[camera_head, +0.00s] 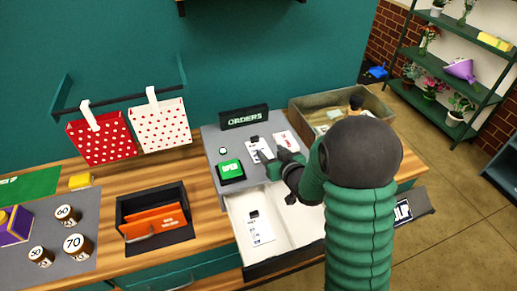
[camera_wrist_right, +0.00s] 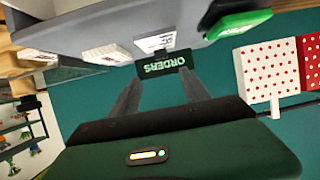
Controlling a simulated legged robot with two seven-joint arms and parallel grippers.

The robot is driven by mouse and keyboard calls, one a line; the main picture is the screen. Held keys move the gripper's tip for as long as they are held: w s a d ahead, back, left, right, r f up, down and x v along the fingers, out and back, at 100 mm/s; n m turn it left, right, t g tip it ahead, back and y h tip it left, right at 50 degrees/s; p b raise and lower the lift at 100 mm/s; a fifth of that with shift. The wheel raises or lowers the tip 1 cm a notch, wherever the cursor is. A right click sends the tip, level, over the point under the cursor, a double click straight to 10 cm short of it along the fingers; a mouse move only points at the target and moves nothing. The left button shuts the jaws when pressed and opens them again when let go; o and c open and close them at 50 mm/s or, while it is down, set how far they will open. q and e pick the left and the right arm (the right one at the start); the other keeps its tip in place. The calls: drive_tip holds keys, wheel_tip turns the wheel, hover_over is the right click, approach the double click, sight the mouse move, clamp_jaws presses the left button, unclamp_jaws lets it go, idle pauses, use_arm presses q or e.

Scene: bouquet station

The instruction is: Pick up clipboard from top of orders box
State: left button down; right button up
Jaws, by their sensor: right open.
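The orders box (camera_head: 212,148) has a grey top and a black ORDERS sign (camera_head: 244,117) at its back edge. A small white clipboard (camera_head: 261,152) with a dark clip lies on that top; it also shows in the right wrist view (camera_wrist_right: 155,42). My right gripper (camera_head: 268,158) is just to the right of and in front of this clipboard and partly overlaps it. In the right wrist view my right gripper (camera_wrist_right: 160,82) is open, with nothing between its fingers. My left gripper is not in view.
A green OPEN sign (camera_head: 230,171) and a white card with red print (camera_head: 285,140) flank the clipboard. The box's drawer (camera_head: 238,215) is open and holds another clipboard (camera_head: 260,231). A wooden crate (camera_head: 305,103) stands right of the box.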

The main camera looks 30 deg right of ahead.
drive_tip(key=p, duration=0.1)
approach(256, 139)
drive_tip(key=x, duration=0.3)
drive_tip(key=shift+w+r, duration=0.1)
drive_tip(key=shift+w, duration=0.1)
drive_tip(key=p+x, duration=0.2)
drive_tip(key=x, duration=0.3)
drive_tip(key=shift+w, duration=0.15)
drive_tip(key=shift+w+f, duration=0.15)
drive_tip(key=shift+f, duration=0.05)
drive_tip(key=shift+r, duration=0.1)
drive_tip(key=c, duration=0.6)
clamp_jaws()
